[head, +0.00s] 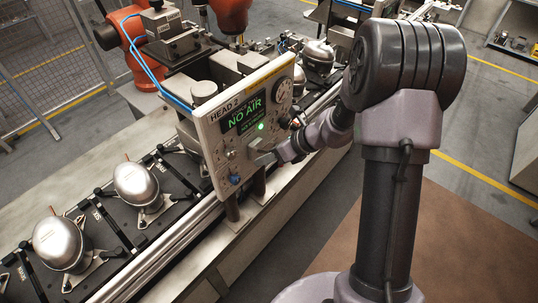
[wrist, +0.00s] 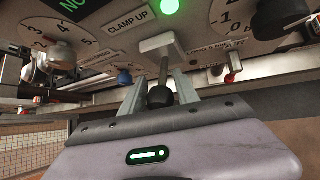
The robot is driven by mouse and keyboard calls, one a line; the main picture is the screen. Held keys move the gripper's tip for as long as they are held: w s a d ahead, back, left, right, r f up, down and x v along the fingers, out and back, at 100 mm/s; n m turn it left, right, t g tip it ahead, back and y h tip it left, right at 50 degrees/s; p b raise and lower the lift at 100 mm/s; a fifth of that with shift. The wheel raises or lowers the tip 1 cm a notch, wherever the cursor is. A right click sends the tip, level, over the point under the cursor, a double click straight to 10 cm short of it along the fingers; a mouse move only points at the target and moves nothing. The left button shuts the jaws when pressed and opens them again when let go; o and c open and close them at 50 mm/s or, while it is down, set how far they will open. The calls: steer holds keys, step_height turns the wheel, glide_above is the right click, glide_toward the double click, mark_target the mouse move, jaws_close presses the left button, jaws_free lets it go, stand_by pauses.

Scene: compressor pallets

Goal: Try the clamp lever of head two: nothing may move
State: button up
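The head two panel (head: 240,120) reads "HEAD 2", and its display (head: 245,114) shows "NO AIR" in green. A green lamp is lit below the display and shows at the top of the wrist view (wrist: 169,6). In the wrist view the clamp lever (wrist: 160,96) hangs from a pale block beside the "CLAMP UP" label; it has a thin stem and a black ball knob. My gripper (wrist: 160,88) has a finger on each side of the knob, with no clear gap seen. In the head view my gripper (head: 270,156) is at the panel's lower right, the lever largely hidden.
A dial (wrist: 50,42) and a blue knob (wrist: 124,77) lie left of the lever; a second dial and a red-tipped toggle (wrist: 230,77) lie right. Silver compressors (head: 137,188) stand on dark pallets along the conveyor. An orange robot (head: 130,35) is behind the panel.

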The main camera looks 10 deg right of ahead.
steer(key=p+v, duration=0.2)
steer(key=v, duration=1.5)
steer(key=shift+s+d+r, duration=0.1)
steer(key=shift+d+r, duration=0.05)
steer(key=s+a+f+n+h+b, duration=0.1)
steer(key=s+a+f+n+b, duration=0.3)
steer(key=n+b, duration=0.4)
steer(key=s+a+f+n+h+b, duration=0.2)
steer(key=s+a+f+n+b, duration=0.2)
steer(key=s+f+n+b, duration=0.2)
steer(key=s+a+f+n+t+h+b, duration=0.1)
steer(key=s+a+f+n+b, duration=0.3)
steer(key=s+n+b, duration=0.5)
steer(key=f+n+h+b, duration=0.1)
steer(key=b, duration=0.2)
steer(key=shift+a+f+n, duration=0.15)
steer(key=shift+n, duration=0.25)
steer(key=shift+s+a, duration=0.15)
